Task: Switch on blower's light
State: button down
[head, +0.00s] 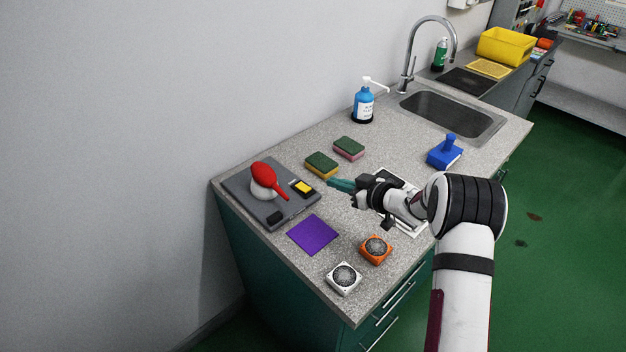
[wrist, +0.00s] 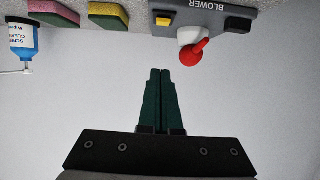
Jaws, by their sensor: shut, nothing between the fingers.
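The blower panel (head: 240,190) is a flat grey box at the counter's left end. In the wrist view the panel (wrist: 180,8) is at the top, upside down, with the word BLOWER, the red lever (wrist: 194,52), the yellow part (wrist: 163,21) and the black block (wrist: 237,25). Which part is the light is unclear. My gripper (head: 332,184) is shut and empty, right of the panel; its green fingers (wrist: 160,72) are together, apart from it.
Two sponges (head: 321,164) (head: 349,147) lie behind the gripper. A purple cloth (head: 313,234), a white round-topped unit (head: 343,278) and an orange one (head: 375,249) lie in front. A blue bottle (head: 364,104), blue brush (head: 445,153) and sink (head: 452,115) are farther back.

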send_over(303, 186)
jog(key=s+d, duration=0.2)
jog(key=s, duration=0.1)
jog(key=f, duration=0.3)
jog(key=shift+w+d+f, duration=0.1)
jog(key=shift+w+f, duration=0.15)
jog(key=shift+f, duration=0.15)
jog(key=f, duration=0.2)
jog(key=shift+s+d+f, duration=0.2)
jog(key=shift+d+f, duration=0.05)
jog(key=shift+f, duration=0.1)
jog(key=shift+d+f, duration=0.1)
jog(key=shift+f, duration=0.45)
jog(key=shift+s, duration=0.1)
jog(key=shift+d+f, duration=0.1)
jog(key=shift+f, duration=0.4)
jog(key=shift+r, duration=0.85)
